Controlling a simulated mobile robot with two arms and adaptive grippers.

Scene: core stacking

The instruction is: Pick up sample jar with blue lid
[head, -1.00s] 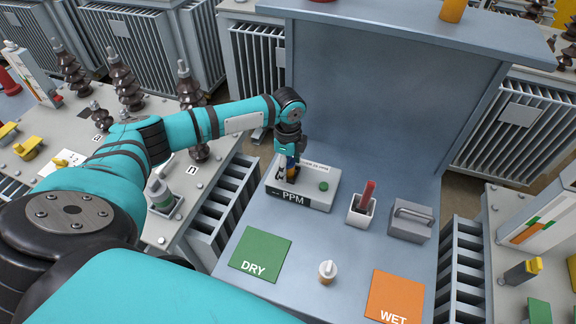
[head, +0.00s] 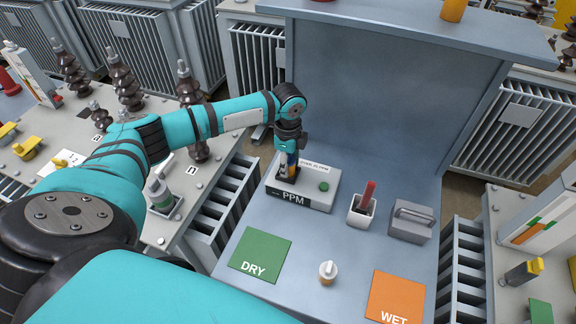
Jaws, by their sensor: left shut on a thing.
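My left gripper (head: 289,168) points down over the left part of the grey PPM device (head: 308,203). It is shut on a small jar (head: 291,159) with a blue part at the top and an amber part below. The fingers hide much of the jar, and I cannot tell whether its bottom touches the device. My right gripper is not in view.
On the grey bench stand a white holder (head: 361,212) with a red item, a grey handled box (head: 408,222) and a small white-capped bottle (head: 327,272). A green DRY mat (head: 262,252) and an orange WET mat (head: 396,292) lie at the front. A tall panel stands behind.

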